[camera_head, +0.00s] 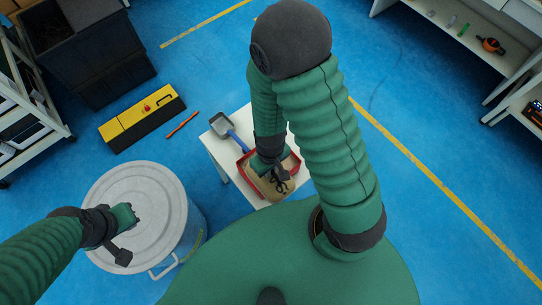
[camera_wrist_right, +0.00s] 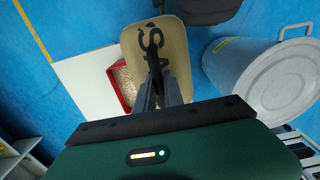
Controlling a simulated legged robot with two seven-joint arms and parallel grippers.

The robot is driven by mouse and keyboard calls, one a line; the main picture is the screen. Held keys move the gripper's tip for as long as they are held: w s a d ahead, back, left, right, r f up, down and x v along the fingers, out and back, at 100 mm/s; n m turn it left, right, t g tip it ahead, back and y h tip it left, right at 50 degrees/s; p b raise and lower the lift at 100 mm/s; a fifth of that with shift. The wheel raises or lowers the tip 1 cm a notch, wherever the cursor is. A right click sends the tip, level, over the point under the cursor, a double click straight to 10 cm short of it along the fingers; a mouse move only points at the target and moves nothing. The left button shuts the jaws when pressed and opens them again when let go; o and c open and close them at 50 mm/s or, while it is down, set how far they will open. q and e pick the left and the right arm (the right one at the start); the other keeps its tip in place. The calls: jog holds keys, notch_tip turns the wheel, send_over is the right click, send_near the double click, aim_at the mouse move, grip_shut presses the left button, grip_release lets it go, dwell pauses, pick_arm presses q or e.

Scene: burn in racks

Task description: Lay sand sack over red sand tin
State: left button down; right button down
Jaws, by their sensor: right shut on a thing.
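A tan sand sack (camera_head: 262,187) with black lettering is held by my right gripper (camera_head: 279,182). It also shows large in the right wrist view (camera_wrist_right: 178,62), where the right gripper (camera_wrist_right: 156,68) is shut on it. The red sand tin (camera_head: 243,167) stands on a small white table, and the sack overlaps part of it. In the right wrist view the tin (camera_wrist_right: 112,88) shows grainy sand inside, with its right part hidden behind the sack and gripper. I cannot tell whether the sack touches the tin. My left gripper (camera_head: 126,232) is above a grey lidded bin; its opening is unclear.
The white table (camera_head: 213,146) has a grey scoop with a blue handle (camera_head: 226,128) at its far left. The grey bin (camera_head: 150,190) stands left of the table. A yellow and black case (camera_head: 141,122) and an orange stick (camera_head: 182,124) lie on the blue floor.

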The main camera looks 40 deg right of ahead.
jog(key=w+d+f+p, duration=0.2)
jog(key=w+d+f, duration=0.2)
jog(key=w, duration=0.4)
jog(key=shift+w+d, duration=0.2)
jog(key=shift+d, duration=0.25)
jog(key=shift+f+b, duration=0.35)
jog(key=shift+f, duration=0.05)
jog(key=c, duration=1.6)
grip_release()
jog(key=shift+s+f, duration=0.1)
jog(key=shift+o, duration=0.7)
